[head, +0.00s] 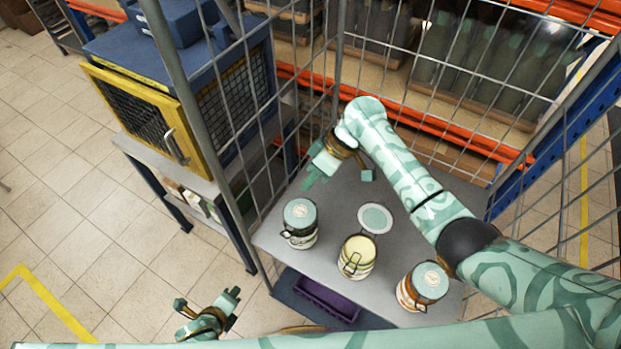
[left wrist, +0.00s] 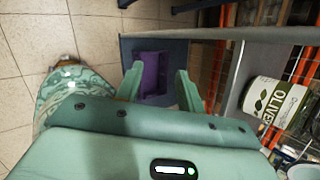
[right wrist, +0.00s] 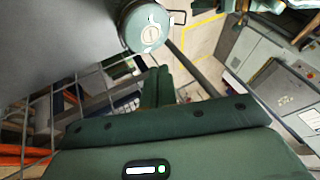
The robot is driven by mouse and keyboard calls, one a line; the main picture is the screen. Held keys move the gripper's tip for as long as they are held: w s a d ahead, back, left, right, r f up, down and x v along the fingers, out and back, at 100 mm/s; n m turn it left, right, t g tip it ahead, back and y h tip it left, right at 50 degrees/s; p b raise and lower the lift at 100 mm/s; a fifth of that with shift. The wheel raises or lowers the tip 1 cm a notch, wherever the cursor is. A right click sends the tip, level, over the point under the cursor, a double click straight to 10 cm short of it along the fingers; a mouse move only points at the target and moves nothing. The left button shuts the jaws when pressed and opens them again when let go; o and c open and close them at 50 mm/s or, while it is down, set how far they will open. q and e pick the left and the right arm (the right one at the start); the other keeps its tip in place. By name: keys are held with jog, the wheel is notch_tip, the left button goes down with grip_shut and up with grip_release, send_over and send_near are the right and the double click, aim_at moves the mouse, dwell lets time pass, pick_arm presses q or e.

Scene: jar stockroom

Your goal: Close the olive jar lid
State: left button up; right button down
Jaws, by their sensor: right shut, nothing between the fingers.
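Three jars stand on a grey table top. The middle jar (head: 356,260) is open, its round lid (head: 375,218) swung back toward the far side. The left jar (head: 300,236) and the orange-banded right jar (head: 411,297) have teal lids on. A cream jar labelled OLIVE (left wrist: 275,100) shows in the left wrist view; I cannot tell surely which jar it is. My right gripper (head: 306,184) is shut and empty, beyond the left jar, whose lid (right wrist: 146,26) shows in the right wrist view. My left gripper (left wrist: 158,78) is open and empty, left of the table.
A purple bin (head: 325,297) sits on a lower shelf under the table's front. Wire mesh (head: 440,80) closes off the back. A blue cabinet with a yellow-framed door (head: 140,115) stands at the left. The tiled floor (head: 60,200) is clear.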

pick_arm(q)
jog(key=s+a+f+n+g, duration=0.1)
jog(key=s+f+n+g, duration=0.1)
jog(key=s+n, duration=0.5)
jog(key=s+a+f+n+g+p, duration=0.1)
jog(key=s+f+n, duration=0.3)
jog(key=s+n, duration=0.4)
jog(key=s+a+f+n+g+y+p, duration=0.1)
jog(key=s+a+f+n+g, duration=0.1)
jog(key=s+n, duration=0.5)
jog(key=shift+s+a+f+n+g, duration=0.4)
jog(key=shift+s+a+f, duration=0.3)
jog(key=shift+s, duration=0.3)
pick_arm(e)
jog(key=shift+s+a, duration=0.1)
jog(key=shift+s, duration=0.2)
pick_arm(q)
jog(key=shift+f, duration=0.1)
